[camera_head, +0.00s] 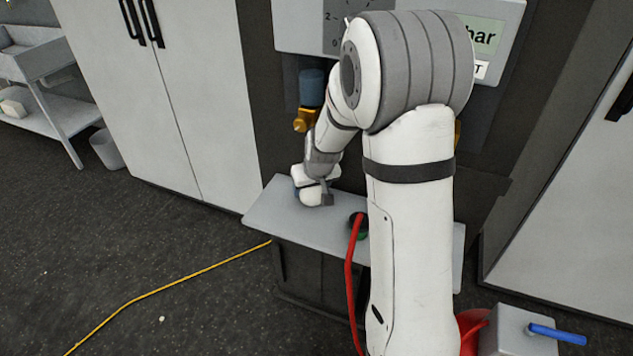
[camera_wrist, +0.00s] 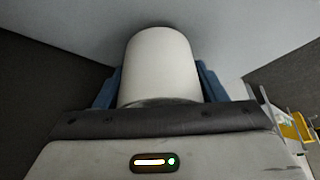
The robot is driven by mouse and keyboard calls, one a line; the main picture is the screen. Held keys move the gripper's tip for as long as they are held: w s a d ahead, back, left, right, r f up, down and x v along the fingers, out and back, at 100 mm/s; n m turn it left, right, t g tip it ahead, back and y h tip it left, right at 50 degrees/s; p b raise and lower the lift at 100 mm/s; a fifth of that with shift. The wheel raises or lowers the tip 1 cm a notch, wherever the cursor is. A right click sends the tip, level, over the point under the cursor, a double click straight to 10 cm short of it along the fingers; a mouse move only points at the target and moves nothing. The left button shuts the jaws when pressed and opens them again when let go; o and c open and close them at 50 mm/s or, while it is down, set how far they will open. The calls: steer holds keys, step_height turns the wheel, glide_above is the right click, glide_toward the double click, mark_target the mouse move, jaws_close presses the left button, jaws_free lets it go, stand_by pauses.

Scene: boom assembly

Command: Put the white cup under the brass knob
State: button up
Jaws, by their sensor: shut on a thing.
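The white cup (camera_wrist: 160,68) stands between the two blue fingers of my gripper (camera_wrist: 158,90) in the wrist view, and the gripper is shut on it. In the head view the cup (camera_head: 311,196) shows low at the end of my arm, at the left part of the grey shelf (camera_head: 272,212). My gripper (camera_head: 304,192) is there beside it, partly hidden by my wrist. The brass knob (camera_head: 303,121) is on the brass fitting below a blue cylinder, above the cup. I cannot tell whether the cup touches the shelf.
A red hose (camera_head: 350,285) runs from a dark round opening in the shelf. A panel with a gauge (camera_head: 335,20) is above. White cabinets (camera_head: 150,90) stand at the left. A yellow cable (camera_head: 165,292) lies on the floor. A grey box with a blue handle (camera_head: 555,334) is at the lower right.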

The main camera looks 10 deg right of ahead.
steer(key=shift+w+d+f, duration=0.2)
steer(key=shift+w+d, duration=0.1)
steer(key=shift+w, duration=0.3)
steer(key=shift+w+a+f, duration=0.1)
steer(key=shift+a+f, duration=0.1)
steer(key=shift+s+d+r, duration=0.1)
steer(key=shift+s+r, duration=0.05)
steer(key=shift+s, duration=0.05)
steer(key=shift+w+f, duration=0.1)
steer(key=shift+f, duration=0.15)
steer(key=o, duration=0.7)
steer(key=shift+r, duration=0.1)
